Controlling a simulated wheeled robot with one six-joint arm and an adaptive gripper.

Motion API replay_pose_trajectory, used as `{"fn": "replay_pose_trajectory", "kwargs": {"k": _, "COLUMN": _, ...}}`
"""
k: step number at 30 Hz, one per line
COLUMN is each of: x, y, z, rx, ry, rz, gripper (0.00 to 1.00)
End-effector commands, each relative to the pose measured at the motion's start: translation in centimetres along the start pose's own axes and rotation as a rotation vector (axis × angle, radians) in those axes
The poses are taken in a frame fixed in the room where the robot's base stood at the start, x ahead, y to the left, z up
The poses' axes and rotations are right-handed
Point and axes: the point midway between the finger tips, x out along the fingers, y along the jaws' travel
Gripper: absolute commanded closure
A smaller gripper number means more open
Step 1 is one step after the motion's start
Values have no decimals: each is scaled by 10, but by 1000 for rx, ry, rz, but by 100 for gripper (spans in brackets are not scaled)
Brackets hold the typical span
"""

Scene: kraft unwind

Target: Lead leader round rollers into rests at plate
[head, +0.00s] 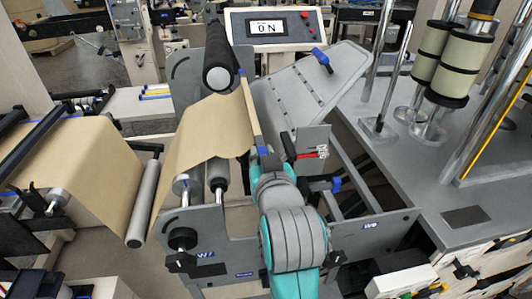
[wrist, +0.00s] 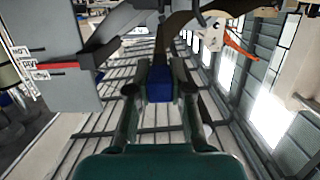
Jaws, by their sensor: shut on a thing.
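The kraft leader (head: 208,130) is a brown paper web. In the head view it rises from the lower left, with a ragged lower edge, toward a thin bar (head: 249,105) along its right side. My gripper (head: 262,150) is at the near end of this bar. In the wrist view my gripper (wrist: 160,95) is shut on a blue block (wrist: 160,82), with a brown strip beyond it. Rollers (head: 218,172) show below the web, and a black roller (head: 218,72) stands above it. An upright grey plate (head: 312,142) is right of my gripper. The rests cannot be made out.
A slanted slotted panel (head: 308,88) with a blue handle lies behind the plate. A display reading "0 N" (head: 279,27) stands at the back. Posts and wound rolls (head: 455,65) stand on the right table. A long roller (head: 143,203) is at left.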

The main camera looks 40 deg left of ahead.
Motion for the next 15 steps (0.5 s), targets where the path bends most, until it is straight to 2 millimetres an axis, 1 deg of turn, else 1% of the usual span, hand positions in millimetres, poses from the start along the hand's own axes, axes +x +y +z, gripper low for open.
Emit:
{"fn": "replay_pose_trajectory", "kwargs": {"k": 10, "x": 1, "y": -2, "z": 0, "rx": 0, "ry": 2, "rz": -1, "gripper": 100}}
{"fn": "replay_pose_trajectory", "kwargs": {"k": 15, "x": 8, "y": -11, "z": 4, "rx": -1, "ry": 0, "rz": -3, "gripper": 100}}
